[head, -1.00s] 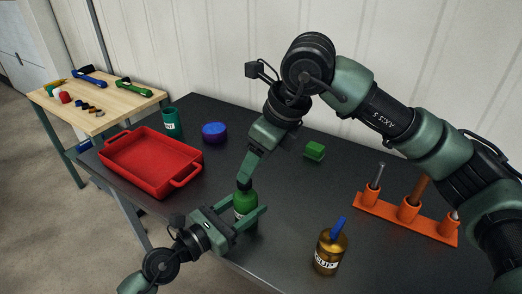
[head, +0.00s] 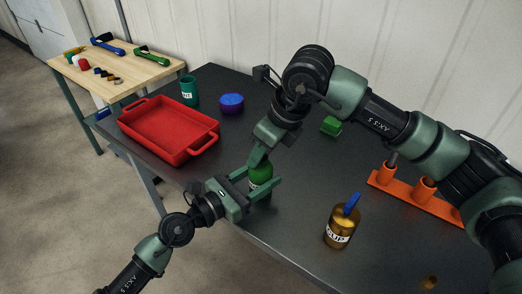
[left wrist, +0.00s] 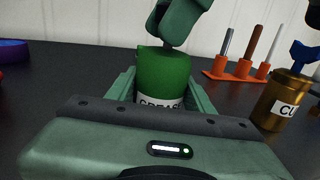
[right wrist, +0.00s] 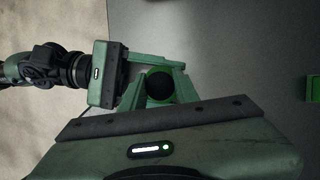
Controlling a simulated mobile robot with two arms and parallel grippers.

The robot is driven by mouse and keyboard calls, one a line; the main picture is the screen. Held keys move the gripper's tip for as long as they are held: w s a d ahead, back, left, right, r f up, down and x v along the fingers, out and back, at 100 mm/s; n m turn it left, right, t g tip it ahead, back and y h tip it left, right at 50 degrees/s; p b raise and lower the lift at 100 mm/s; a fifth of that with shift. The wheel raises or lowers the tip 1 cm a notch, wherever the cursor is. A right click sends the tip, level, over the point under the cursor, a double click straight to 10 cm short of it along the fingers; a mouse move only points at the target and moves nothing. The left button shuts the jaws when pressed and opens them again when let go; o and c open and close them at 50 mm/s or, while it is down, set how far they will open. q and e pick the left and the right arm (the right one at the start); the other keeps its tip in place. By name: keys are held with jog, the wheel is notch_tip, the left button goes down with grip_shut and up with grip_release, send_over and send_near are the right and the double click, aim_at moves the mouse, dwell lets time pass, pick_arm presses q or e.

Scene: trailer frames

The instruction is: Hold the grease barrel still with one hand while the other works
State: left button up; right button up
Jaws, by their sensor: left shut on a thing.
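The grease barrel (head: 260,176) is a small green cylinder standing upright near the table's front edge. Its white label, reading "GREAS", shows partly in the left wrist view (left wrist: 163,70). My left gripper (head: 262,187) is shut on the barrel from the front left, a finger on each side. My right gripper (head: 258,157) reaches down from above to the barrel's top. In the right wrist view its fingers stand either side of a round black top (right wrist: 159,86). I cannot tell whether they press on it.
A gold "CUP" pot (head: 340,230) with a blue piece stands right of the barrel. An orange rack (head: 408,196) holds upright tools. A red tray (head: 207,148), teal cup (head: 189,92), blue round thing (head: 231,103) and green block (head: 331,125) stand further back. A wooden side table (head: 125,79) holds tools.

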grip_shut()
jog(key=shift+r, duration=0.1)
jog(key=shift+r, duration=0.35)
jog(key=o, duration=1)
grip_release()
jog(key=v, duration=1.2)
jog(key=shift+o, duration=0.2)
dwell(0.8)
